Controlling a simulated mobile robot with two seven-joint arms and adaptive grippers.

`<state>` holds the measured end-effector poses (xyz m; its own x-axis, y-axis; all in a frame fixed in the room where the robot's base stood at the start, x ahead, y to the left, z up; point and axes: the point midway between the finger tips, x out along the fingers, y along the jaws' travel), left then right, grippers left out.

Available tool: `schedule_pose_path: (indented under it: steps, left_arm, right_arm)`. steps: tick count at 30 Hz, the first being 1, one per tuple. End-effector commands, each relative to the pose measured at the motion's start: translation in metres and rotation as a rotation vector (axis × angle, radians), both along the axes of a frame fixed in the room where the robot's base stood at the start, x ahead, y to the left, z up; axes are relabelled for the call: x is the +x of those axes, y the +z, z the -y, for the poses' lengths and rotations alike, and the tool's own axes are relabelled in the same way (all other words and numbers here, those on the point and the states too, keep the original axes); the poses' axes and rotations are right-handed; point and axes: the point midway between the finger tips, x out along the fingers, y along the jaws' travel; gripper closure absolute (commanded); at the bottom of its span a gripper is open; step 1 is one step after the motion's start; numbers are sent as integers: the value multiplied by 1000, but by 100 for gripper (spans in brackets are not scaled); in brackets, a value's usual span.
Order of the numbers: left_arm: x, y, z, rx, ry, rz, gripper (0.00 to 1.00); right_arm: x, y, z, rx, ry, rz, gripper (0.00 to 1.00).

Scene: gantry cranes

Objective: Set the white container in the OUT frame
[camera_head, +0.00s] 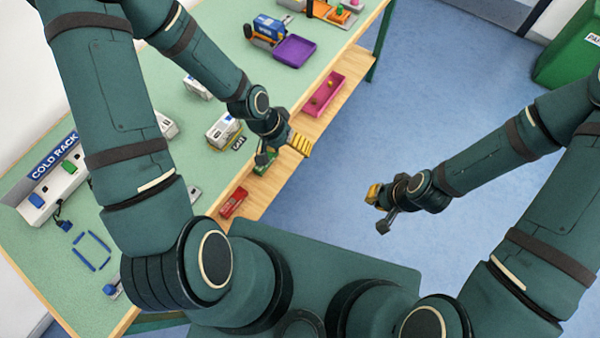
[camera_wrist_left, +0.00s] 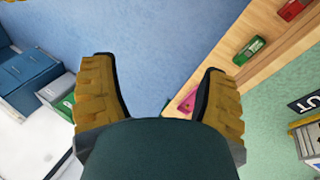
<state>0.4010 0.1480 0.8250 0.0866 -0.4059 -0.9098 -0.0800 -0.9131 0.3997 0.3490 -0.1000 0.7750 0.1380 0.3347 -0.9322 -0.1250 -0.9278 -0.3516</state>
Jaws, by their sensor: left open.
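A white container (camera_head: 222,130) with a grey-blue front stands upright on the green table, beside a small dark label (camera_head: 238,143). Yellow edging shows at its base; I cannot tell whether it sits fully inside that frame. In the left wrist view, the label (camera_wrist_left: 305,103) reads "UT", cut off by the picture edge, with part of the container (camera_wrist_left: 310,145) below it. My left gripper (camera_head: 281,150) is open and empty, right of the container and apart from it, over the table's front edge. My right gripper (camera_head: 378,208) is open and empty over the floor.
Other white boxes (camera_head: 196,88) stand behind. The COLD RACK (camera_head: 40,205) and blue corner strips (camera_head: 91,251) are at the left. A purple tray (camera_head: 295,51) is at the back. The lower wooden shelf (camera_head: 268,180) holds a pink bin (camera_head: 324,92) and a red box (camera_head: 234,203).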

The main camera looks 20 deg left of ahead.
Motion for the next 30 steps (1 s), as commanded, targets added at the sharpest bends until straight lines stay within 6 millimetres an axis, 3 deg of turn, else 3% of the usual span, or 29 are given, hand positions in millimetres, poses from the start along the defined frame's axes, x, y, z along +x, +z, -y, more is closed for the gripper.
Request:
schedule_pose_path:
  steps: [1, 3, 6, 11, 30]
  left_arm:
    - [-14, -13, 22, -14, 31, -20, 26]
    - [-28, -27, 37, -9, 93, -31, 26]
    - [-43, -41, 47, 19, 160, -35, 26]
    - [-52, -50, 48, 52, 207, -31, 26]
    - [-52, -50, 48, 52, 210, -30, 26]
  right_arm:
    - [0, 0, 0, 0, 0, 0, 100]
    - [0, 0, 0, 0, 0, 0, 100]
    - [0, 0, 0, 0, 0, 0, 100]
    - [0, 0, 0, 0, 0, 0, 100]
    - [0, 0, 0, 0, 0, 0, 100]
